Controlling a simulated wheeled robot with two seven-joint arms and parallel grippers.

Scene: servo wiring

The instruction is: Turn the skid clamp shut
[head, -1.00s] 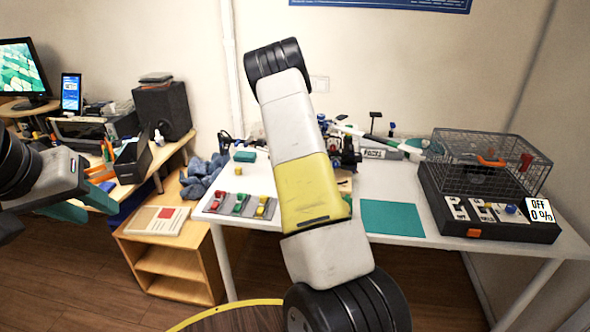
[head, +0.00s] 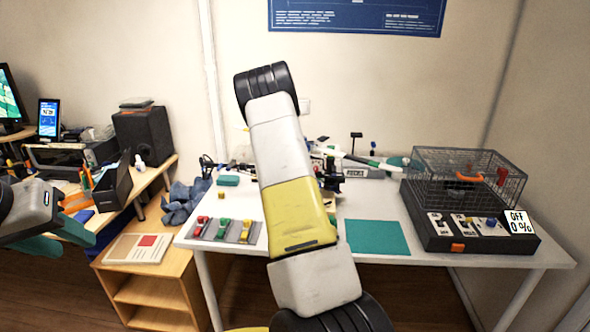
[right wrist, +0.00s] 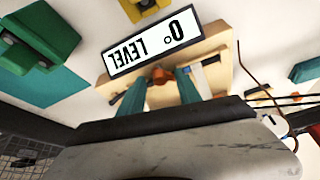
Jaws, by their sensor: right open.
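In the right wrist view, a wooden stand (right wrist: 215,65) carries a white level readout (right wrist: 152,48) showing 0° upside down. An orange-red knob-like part (right wrist: 162,75) sits below the readout, at or between my fingers; it may be the skid clamp, but I cannot tell its turn angle. My right gripper (right wrist: 158,90) is open, its two teal fingers spread on either side of that part; contact is unclear. In the head view my right arm hides this gripper and most of the stand. My left gripper (head: 58,240) is at the far left, fingers apart, empty, away from the table.
On the white table (head: 390,268) are a teal mat (head: 376,237), a grey strip with coloured clips (head: 222,230) and a wire cage on a black box (head: 470,230) reading OFF 0 %. A wooden shelf (head: 150,290) stands left. Thin wires (right wrist: 262,85) run beside the stand.

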